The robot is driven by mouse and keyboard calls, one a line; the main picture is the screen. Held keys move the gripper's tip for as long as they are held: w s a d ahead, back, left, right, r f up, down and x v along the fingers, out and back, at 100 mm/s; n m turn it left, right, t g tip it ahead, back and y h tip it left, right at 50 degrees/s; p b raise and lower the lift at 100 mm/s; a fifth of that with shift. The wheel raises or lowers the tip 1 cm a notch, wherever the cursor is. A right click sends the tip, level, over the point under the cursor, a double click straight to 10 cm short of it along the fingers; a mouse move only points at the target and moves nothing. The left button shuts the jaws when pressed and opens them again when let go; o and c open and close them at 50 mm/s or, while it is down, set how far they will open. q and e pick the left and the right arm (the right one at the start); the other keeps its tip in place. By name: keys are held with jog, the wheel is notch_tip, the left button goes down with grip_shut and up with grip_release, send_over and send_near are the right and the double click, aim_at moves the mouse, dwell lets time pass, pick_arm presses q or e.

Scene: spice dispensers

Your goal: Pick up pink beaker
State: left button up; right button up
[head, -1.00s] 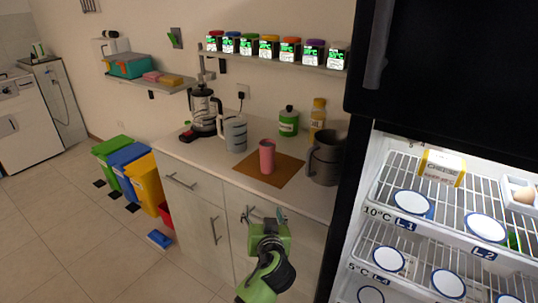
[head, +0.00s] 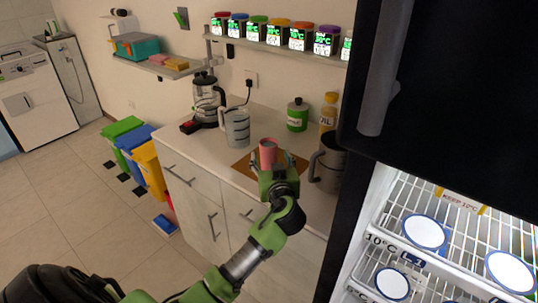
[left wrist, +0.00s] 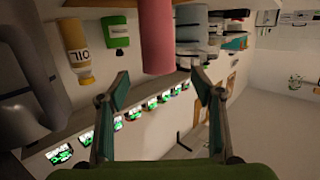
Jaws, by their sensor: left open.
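The pink beaker (head: 267,150) stands upright on the brown mat (head: 239,166) on the counter. My left gripper (head: 272,164) is in front of it in the head view, its fingers spread and hiding the beaker's lower part. In the left wrist view the pink beaker (left wrist: 156,36) appears at the top, just beyond and between the two open fingertips (left wrist: 160,80). Nothing is held between them. I cannot tell whether a finger touches the beaker. My right gripper is not in view.
A grey pitcher (head: 327,165) stands close on the right, and a clear measuring jug (head: 237,128) on the left. A green bottle (head: 297,115) and a yellow oil bottle (head: 328,112) stand behind. The open fridge (head: 450,225) bounds the right side.

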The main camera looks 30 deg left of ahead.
aim_at(269, 149)
pick_arm(q)
jog(key=shift+x, duration=1.15)
jog(key=shift+w+f, duration=0.2)
jog(key=shift+w, duration=0.1)
jog(key=shift+w+a+r+p, duration=0.2)
jog(key=shift+w+a+p, duration=0.25)
jog(key=shift+a+p, duration=0.15)
jog(key=p+x, duration=0.1)
jog(key=x, duration=0.2)
jog(key=shift+f, duration=0.15)
jog(key=shift+w+a+f, duration=0.1)
jog(key=shift+w+a, duration=0.05)
jog(key=shift+w, duration=0.1)
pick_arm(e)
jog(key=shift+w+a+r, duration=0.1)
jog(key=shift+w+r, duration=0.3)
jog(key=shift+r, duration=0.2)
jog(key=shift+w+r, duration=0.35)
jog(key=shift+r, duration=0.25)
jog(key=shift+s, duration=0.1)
pick_arm(q)
jog(key=c, duration=1.4)
